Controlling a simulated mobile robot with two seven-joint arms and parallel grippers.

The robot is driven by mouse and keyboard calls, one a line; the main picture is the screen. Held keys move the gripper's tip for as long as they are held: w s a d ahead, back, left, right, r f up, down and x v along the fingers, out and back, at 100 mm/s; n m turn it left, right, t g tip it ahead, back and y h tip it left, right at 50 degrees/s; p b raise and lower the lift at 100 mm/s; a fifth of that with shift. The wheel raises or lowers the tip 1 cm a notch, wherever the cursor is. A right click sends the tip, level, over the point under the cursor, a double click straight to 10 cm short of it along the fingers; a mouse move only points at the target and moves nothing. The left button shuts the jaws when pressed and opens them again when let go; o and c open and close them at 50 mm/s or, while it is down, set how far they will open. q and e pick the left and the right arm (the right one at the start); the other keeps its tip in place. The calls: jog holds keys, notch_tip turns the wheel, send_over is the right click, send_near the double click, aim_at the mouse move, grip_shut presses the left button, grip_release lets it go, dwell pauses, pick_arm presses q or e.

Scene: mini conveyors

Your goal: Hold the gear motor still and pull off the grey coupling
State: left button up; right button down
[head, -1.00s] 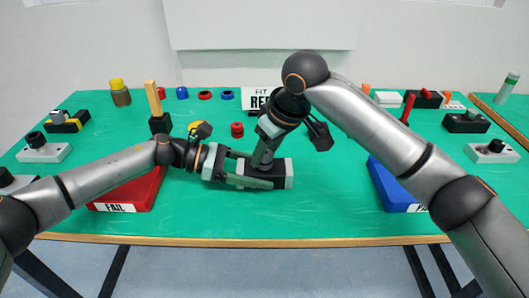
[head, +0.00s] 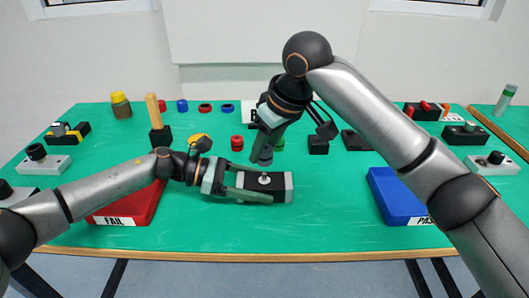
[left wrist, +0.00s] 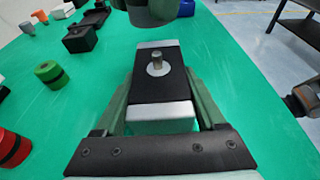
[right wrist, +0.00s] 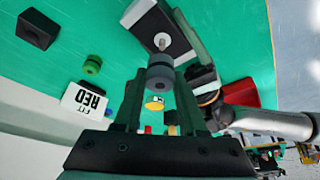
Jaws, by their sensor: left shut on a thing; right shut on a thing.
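The gear motor (head: 281,186) is a black block with light grey ends, lying on the green table. My left gripper (left wrist: 160,88) is shut on it, one finger along each long side. Its bare metal shaft (left wrist: 157,66) points up from a pale round boss; it also shows in the head view (head: 264,178). My right gripper (head: 265,150) is above the motor, shut on the grey coupling (right wrist: 160,72). The coupling is a dark grey cylinder, apart from the shaft. In the head view it is partly hidden by the fingers.
A red FAIL tray (head: 118,219) stands to the left, partly under my left arm, and a blue PASS tray (head: 400,207) to the right. A red ring stack (head: 237,143) and black blocks (head: 318,145) stand behind the motor. The front table strip is clear.

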pick_arm(q)
jog(key=shift+s+f, duration=0.1)
jog(key=shift+f, duration=0.1)
jog(key=o, duration=0.9)
jog(key=shift+r, duration=0.15)
jog(key=shift+o, duration=0.2)
